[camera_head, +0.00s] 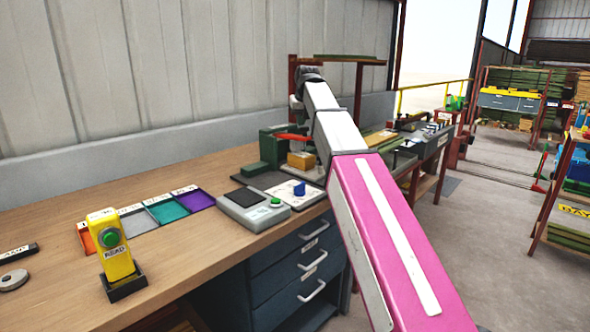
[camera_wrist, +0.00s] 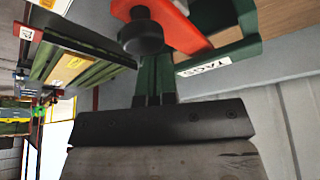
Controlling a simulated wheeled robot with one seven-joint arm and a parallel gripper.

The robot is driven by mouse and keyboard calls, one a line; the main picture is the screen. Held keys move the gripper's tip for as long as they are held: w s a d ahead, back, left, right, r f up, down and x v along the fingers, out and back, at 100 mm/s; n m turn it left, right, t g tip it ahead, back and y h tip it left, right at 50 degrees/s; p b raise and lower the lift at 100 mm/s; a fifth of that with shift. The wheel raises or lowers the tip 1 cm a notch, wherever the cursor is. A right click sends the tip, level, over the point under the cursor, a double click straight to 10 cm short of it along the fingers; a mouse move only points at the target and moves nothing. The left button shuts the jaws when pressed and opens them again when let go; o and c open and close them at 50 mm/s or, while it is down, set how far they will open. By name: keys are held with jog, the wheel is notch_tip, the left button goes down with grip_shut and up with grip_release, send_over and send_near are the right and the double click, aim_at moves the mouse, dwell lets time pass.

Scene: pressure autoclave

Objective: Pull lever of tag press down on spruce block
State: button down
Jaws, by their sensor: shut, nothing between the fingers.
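The green tag press (camera_head: 271,147) stands on the workbench near the wall, with its red lever (camera_head: 292,137) sticking out to the right, roughly level. The tan spruce block (camera_head: 301,160) sits below the lever. In the wrist view the red lever (camera_wrist: 182,27) carries a black knob (camera_wrist: 141,36), and the press has a white TAGS label (camera_wrist: 203,66). My gripper (camera_wrist: 155,62) is shut and empty, its fingertips close to the knob; I cannot tell if they touch. In the head view the fingers are hard to make out above the lever.
A grey box with a green button (camera_head: 252,209) and a white panel with a blue knob (camera_head: 297,193) lie in front of the press. Coloured trays (camera_head: 165,209) and a yellow READ device (camera_head: 111,246) stand to the left. The corrugated wall (camera_head: 170,70) is close behind.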

jog(key=shift+f, duration=0.5)
jog(key=shift+r, duration=0.2)
notch_tip(320, 180, up, 9)
jog(key=shift+f, duration=0.15)
dwell(0.7)
jog(key=shift+s, duration=0.1)
dwell(0.4)
